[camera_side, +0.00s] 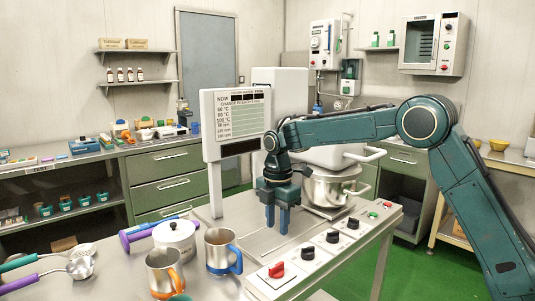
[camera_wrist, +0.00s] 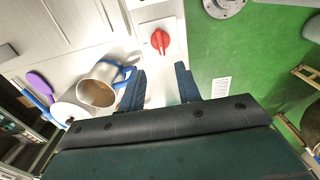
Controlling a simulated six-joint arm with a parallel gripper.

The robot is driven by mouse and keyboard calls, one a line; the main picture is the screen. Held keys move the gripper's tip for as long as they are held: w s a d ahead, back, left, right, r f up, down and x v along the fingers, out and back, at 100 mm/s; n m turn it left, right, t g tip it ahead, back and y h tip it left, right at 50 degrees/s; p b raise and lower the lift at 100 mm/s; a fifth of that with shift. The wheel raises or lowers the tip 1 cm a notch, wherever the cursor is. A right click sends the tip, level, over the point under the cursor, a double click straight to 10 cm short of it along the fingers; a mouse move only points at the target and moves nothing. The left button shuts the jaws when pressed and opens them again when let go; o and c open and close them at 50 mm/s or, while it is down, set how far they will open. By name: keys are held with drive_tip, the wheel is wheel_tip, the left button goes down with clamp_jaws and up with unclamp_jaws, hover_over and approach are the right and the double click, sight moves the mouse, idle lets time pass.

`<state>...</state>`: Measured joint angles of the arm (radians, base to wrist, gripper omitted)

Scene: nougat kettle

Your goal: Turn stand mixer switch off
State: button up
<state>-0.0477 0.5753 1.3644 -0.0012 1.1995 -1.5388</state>
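The stand mixer has a white head (camera_side: 335,157) over a steel bowl (camera_side: 330,187). A white control panel along the table's front edge carries a red rotary knob (camera_side: 277,270), several black knobs (camera_side: 332,237) and small red and green buttons. None has a label I can read as the mixer switch. The red knob also shows in the wrist view (camera_wrist: 160,41), just beyond my fingertips. My gripper (camera_side: 277,226) points down above the table, behind the panel, apart from the knobs. Its two blue fingers (camera_wrist: 160,80) are spread with nothing between them.
A steel mug with a blue handle (camera_side: 219,252), one with an orange handle (camera_side: 163,272) and a white lidded pot (camera_side: 176,240) stand left of the panel. A display board (camera_side: 236,120) rises behind my gripper. Green floor lies beyond the panel.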

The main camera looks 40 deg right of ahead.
drive_tip(key=shift+r, duration=0.8)
drive_tip(key=s+d+r+m+t, duration=0.1)
drive_tip(key=s+r+m+t, duration=0.1)
drive_tip(key=s+r+m, duration=0.5)
drive_tip(key=s+d+r+m+t, duration=0.1)
drive_tip(key=s+r+m, duration=0.15)
drive_tip(key=s, duration=0.85)
drive_tip(key=s+f+m+t, duration=0.2)
drive_tip(key=s+m, duration=0.6)
drive_tip(key=s, duration=0.8)
drive_tip(key=shift+s+d+f+m+t, duration=0.3)
drive_tip(key=shift+s+f+m, duration=0.1)
drive_tip(key=shift+f, duration=0.25)
drive_tip(key=shift+o, duration=0.5)
